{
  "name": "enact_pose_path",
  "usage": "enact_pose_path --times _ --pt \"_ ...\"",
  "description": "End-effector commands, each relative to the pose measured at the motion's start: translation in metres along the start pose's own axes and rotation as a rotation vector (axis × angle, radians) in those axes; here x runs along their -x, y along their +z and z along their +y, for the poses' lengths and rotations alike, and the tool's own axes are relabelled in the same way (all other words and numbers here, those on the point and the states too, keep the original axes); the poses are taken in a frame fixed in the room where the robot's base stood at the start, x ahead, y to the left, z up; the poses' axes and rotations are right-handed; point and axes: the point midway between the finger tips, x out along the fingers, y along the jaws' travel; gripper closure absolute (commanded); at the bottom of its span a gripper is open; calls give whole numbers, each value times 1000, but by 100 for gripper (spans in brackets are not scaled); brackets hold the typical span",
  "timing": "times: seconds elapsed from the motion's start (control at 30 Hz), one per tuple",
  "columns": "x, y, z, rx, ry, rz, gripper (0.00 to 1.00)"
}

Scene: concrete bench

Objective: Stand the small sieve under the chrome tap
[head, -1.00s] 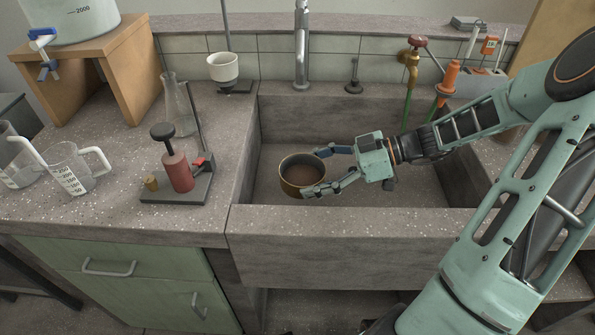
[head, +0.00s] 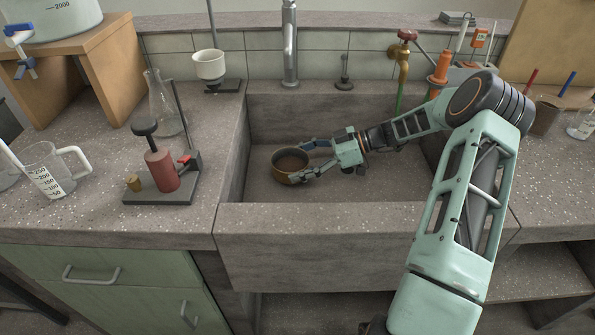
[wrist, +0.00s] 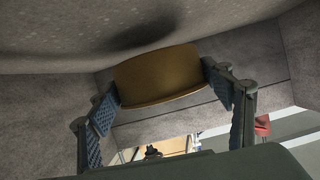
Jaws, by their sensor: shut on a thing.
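The small sieve (head: 282,177) is a round, brass-coloured pan with a dark brown inside. It is in the left half of the stone sink (head: 355,222), upright in the head view. My gripper (head: 303,161) reaches in from the right, its two fingers shut on opposite sides of the sieve. In the wrist view the sieve's brass wall (wrist: 157,75) sits between the blue finger pads. I cannot tell whether its base touches the sink floor. The chrome tap (head: 290,50) rises behind the sink's back edge; the sieve is nearer to me than the tap.
The sink's left wall and front rim are close to the sieve. A dark plug-like piece (head: 344,75) and a brass tap with red handle (head: 404,62) stand behind the sink. A red-cylinder stand (head: 162,170) and beakers are on the left counter. The sink floor is otherwise clear.

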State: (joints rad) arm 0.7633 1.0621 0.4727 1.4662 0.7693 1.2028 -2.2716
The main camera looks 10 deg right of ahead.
Motion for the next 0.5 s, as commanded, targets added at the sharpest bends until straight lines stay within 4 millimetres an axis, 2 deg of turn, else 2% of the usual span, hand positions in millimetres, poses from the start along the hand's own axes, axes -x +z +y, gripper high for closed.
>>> enact_pose_path --times 0.03,0.13,0.5 --pt "-5 11 -1 -4 -2 2 58" --pt "-9 22 0 -3 -1 1 58" --pt "-10 26 0 -1 0 1 58"
